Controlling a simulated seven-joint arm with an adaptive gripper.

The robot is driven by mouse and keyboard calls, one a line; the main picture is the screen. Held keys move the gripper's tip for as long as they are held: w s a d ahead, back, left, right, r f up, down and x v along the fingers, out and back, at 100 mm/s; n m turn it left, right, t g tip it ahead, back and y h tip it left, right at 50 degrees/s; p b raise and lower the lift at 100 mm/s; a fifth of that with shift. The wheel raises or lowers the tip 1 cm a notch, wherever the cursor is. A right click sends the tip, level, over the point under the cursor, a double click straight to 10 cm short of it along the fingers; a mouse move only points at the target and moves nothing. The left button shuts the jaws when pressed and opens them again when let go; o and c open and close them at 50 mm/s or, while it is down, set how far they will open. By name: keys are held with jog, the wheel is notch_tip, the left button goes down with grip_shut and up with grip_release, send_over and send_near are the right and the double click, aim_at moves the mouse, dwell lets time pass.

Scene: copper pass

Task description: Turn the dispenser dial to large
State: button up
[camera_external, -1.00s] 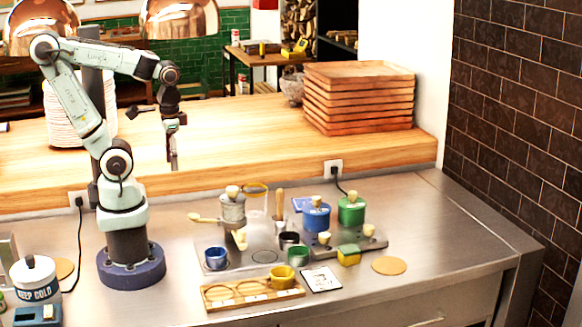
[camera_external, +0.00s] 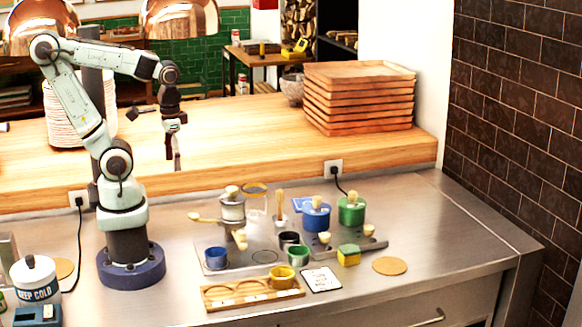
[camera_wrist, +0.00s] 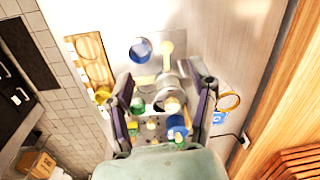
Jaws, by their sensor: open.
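The silver dispenser (camera_external: 233,211) stands on the metal counter in front of my arm, on a grey plate. It has a cream knob on top, a cream-ended handle to its left and another cream knob (camera_external: 240,238) low on its front. I cannot tell which part is the dial or read its setting. It also shows in the wrist view (camera_wrist: 170,84), between my fingers in the picture but well beyond them. My gripper (camera_external: 177,162) is open and empty, pointing down, above and left of the dispenser. It frames the scene in the wrist view (camera_wrist: 165,85).
A blue canister (camera_external: 317,219) and a green canister (camera_external: 351,212) stand to the right. A blue cup (camera_external: 216,259), yellow cup (camera_external: 283,277), green cup (camera_external: 298,256) and wooden tray (camera_external: 222,304) lie nearer the front. The raised wooden counter (camera_external: 250,125) is behind. The right counter end is clear.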

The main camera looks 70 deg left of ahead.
jog(key=w+r+n+t, duration=0.2)
jog(key=w+n, duration=0.2)
jog(key=w, duration=0.4)
jog(key=n+g, duration=0.2)
jog(key=n, duration=0.1)
send_over(232, 188)
jog(key=shift+h, duration=0.4)
jog(key=f, duration=0.4)
jog(key=shift+w+d, duration=0.15)
jog(key=shift+d, duration=0.1)
jog(key=f, duration=0.7)
jog(key=shift+a+f, duration=0.2)
jog(key=shift+f, duration=0.2)
grip_shut()
